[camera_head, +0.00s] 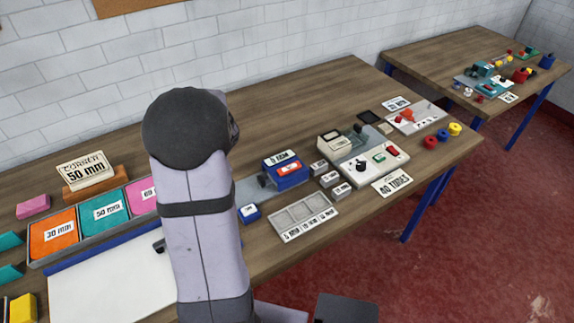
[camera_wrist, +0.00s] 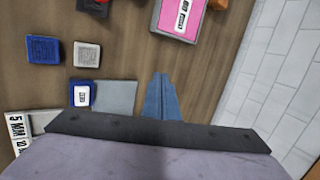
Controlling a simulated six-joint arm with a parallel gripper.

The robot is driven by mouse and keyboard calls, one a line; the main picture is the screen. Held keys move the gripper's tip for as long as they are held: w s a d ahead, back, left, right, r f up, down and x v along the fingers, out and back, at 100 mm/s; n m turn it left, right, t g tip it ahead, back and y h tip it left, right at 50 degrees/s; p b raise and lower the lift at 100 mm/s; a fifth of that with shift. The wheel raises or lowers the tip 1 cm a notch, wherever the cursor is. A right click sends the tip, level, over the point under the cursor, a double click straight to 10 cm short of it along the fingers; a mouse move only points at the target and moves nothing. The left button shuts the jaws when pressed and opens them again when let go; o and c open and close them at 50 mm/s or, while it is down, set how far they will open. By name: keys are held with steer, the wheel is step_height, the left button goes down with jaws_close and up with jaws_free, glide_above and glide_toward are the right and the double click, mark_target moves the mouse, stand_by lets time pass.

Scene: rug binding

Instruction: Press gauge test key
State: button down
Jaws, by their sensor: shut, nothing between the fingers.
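A blue device with a white top label and a red front label (camera_head: 288,170) stands at the end of a grey plate (camera_head: 248,190) on the bench; it looks like the gauge. In front of the plate is a small blue block with a white label (camera_head: 248,214). In the wrist view this block (camera_wrist: 82,95) sits beside the grey plate (camera_wrist: 115,97); its lettering is too small to read, so I cannot tell if it is the test key. My gripper (camera_wrist: 160,80) is shut and empty, over bare wood beside the plate. My arm hides it in the head view.
A blue block (camera_wrist: 43,50) and a grey block (camera_wrist: 87,54) lie near the plate. A pale labelled tray (camera_head: 303,217) and a white control box (camera_head: 370,162) stand to the right. Colour cards (camera_head: 54,234) lie left. The white wall (camera_wrist: 265,75) is close by.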

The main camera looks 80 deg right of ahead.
steer(key=s+d+m+h, duration=0.2)
steer(key=s+d+m, duration=0.5)
steer(key=s, duration=0.3)
steer(key=s+d+r+m+g+h, duration=0.1)
steer(key=s+d+m+h, duration=0.1)
steer(key=s+d+m, duration=0.5)
steer(key=s+d, duration=0.2)
steer(key=s, duration=0.2)
steer(key=shift+s+r+g+h, duration=0.2)
steer(key=shift+s+g+h, duration=0.1)
steer(key=shift+h, duration=0.1)
steer(key=shift+f, duration=0.2)
steer(key=b, duration=0.6)
glide_above(290, 170)
step_height(290, 170, down, 7)
steer(key=shift+r, duration=0.15)
steer(key=shift+f+b, duration=0.8)
steer(key=shift+f, duration=0.05)
steer(key=shift+f+b, duration=0.9)
steer(key=shift+b, duration=0.2)
stand_by(0.5)
stand_by(0.4)
steer(key=shift+r+p, duration=0.7)
steer(key=shift+r, duration=0.2)
